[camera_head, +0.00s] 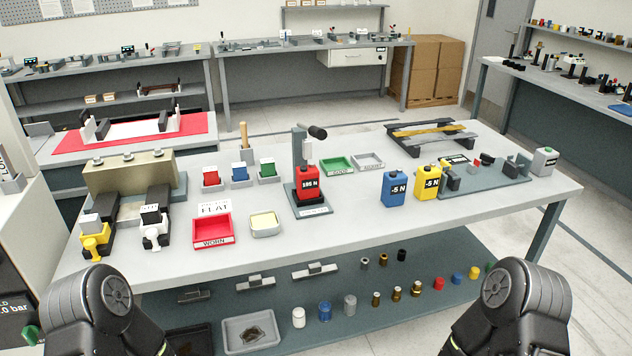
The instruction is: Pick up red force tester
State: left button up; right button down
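The red force tester (308,190) stands upright on a dark stand with a grey column and a black handle, near the middle of the table. Its display seems to read 195 N. A blue tester (394,189) and a yellow tester (427,183) stand to its right, both with displays that seem to read -5 N. Black links of my left and right arms show at the bottom corners, well short of the red tester. Neither gripper's fingers show in the view.
The grey table (345,235) has free room in front of the red tester. A red tray (212,231) and a cream-filled dish (264,223) lie to its left. Green (338,164) and grey trays lie behind right. A lower shelf (450,255) holds several small cylinders.

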aim_at(307, 183)
jog(key=i+l+z, duration=0.35)
jog(key=l, duration=0.2)
jog(key=i+l+z, duration=0.4)
jog(key=i+l, duration=0.05)
jog(key=i, duration=0.05)
